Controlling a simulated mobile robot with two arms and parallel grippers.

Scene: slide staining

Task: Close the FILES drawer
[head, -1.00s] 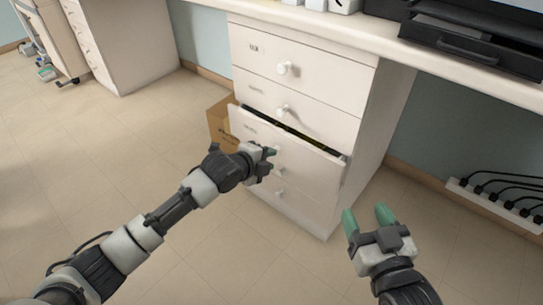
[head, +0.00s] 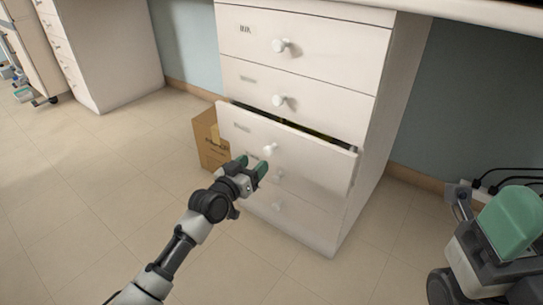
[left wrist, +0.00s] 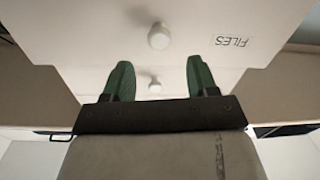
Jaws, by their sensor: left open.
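The FILES drawer (head: 315,160) is the third front from the top of the white cabinet and stands partly open, with a dark gap along its top edge. Its white knob (head: 269,149) is near the middle of the front. In the left wrist view its FILES label (left wrist: 234,41) appears upside down beside the knob (left wrist: 159,36). My left gripper (head: 254,168) is open and empty in front of the drawer, a little below and left of the knob in the head view. Whether it touches the front is unclear. My right gripper (head: 510,225) is at the lower right, away from the cabinet, its fingers partly hidden.
The closed upper drawers (head: 305,40) are above the open one, with white knobs. A cardboard box (head: 208,142) stands on the floor against the cabinet's left side. Black cables (head: 500,172) lie at the right wall. The tiled floor (head: 120,170) at the left is clear.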

